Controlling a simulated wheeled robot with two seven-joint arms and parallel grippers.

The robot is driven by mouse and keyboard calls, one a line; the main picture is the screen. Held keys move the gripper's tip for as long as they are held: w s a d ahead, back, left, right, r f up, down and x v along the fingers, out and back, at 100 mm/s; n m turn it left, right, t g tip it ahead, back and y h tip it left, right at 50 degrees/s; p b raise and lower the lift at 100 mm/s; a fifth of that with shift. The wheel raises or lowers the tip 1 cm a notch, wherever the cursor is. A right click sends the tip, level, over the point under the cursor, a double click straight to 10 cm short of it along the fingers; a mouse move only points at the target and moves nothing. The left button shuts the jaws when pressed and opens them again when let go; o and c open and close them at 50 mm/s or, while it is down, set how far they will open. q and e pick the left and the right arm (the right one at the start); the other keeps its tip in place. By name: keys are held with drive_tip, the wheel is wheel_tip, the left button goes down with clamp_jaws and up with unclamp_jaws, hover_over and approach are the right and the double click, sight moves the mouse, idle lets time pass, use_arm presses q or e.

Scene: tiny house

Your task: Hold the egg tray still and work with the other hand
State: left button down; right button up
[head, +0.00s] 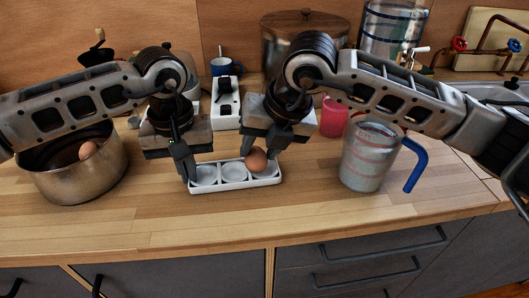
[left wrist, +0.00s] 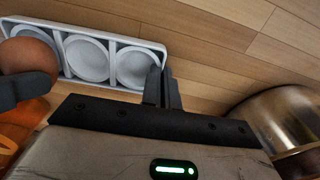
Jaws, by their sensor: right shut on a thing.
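The white egg tray (head: 235,186) lies on the wooden counter and has three round cups in a row. Its left and middle cups are empty. My left gripper (head: 190,176) is at the tray's left end, its fingers close together on the end wall; they also show in the left wrist view (left wrist: 162,88). My right gripper (head: 259,152) is shut on a brown egg (head: 257,161) at the right cup. The egg also shows in the left wrist view (left wrist: 28,62). Whether it touches the cup's bottom is hidden. Another brown egg (head: 88,150) is in the metal pot (head: 78,185) at the left.
A measuring jug (head: 364,160) with a blue handle stands right of the tray. The counter in front of the tray is clear.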

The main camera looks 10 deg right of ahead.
sight(264, 153)
use_arm(q)
drive_tip(key=shift+a, duration=0.15)
use_arm(e)
drive_tip(key=r, duration=0.6)
drive_tip(key=shift+d+r, duration=0.2)
drive_tip(key=shift+r, duration=0.2)
use_arm(q)
drive_tip(key=c, duration=1.6)
unclamp_jaws()
drive_tip(key=shift+r, duration=0.15)
